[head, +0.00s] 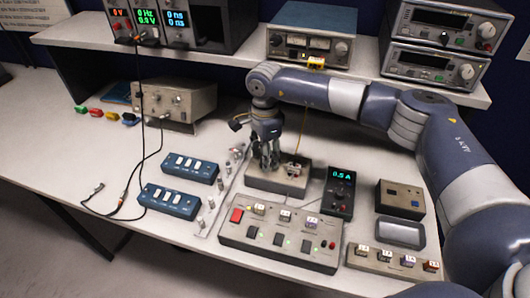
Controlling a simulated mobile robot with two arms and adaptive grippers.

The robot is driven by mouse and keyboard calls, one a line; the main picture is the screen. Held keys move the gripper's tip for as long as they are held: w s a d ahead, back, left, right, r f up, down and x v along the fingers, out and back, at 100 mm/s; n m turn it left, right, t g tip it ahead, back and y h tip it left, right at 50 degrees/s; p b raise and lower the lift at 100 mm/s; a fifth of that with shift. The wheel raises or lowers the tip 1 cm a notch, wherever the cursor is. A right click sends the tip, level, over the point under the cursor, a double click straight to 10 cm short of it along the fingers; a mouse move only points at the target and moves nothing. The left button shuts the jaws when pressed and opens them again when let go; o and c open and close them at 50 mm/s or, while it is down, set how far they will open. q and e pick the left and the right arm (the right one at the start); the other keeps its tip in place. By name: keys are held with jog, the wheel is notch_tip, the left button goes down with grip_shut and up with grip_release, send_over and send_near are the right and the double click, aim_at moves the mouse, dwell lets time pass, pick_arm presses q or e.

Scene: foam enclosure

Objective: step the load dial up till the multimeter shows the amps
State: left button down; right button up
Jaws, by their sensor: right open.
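A black upright meter (339,192) with a lit green display reading 0.5 A stands on the bench right of centre; it looks like the multimeter. A low grey-beige box (262,182) is left of it, with a small fitting (293,169) on its top, possibly the load dial; its setting is too small to read. My right gripper (269,164) points down over the left part of this box, its fingers open and apart from the fitting. Whether the fingertips touch the box I cannot tell. My left gripper is out of view.
A control panel (280,259) with a red switch lies in front. Two blue switch boxes (190,168) and a rail of small pegs (224,190) are at left. A brown box (400,199) and grey tray (400,233) are at right. Instruments fill the back shelf (230,49).

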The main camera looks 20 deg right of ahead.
jog(key=shift+f, duration=0.3)
grip_shut()
jog(key=m+b, duration=0.3)
jog(key=shift+f+m, duration=0.15)
jog(key=shift+m, duration=0.15)
jog(key=m+b, duration=0.1)
jog(key=m, duration=0.2)
jog(key=shift+b, duration=0.4)
jog(key=shift+m+b, duration=0.5)
jog(key=shift+m, duration=0.7)
jog(key=shift+r, duration=0.2)
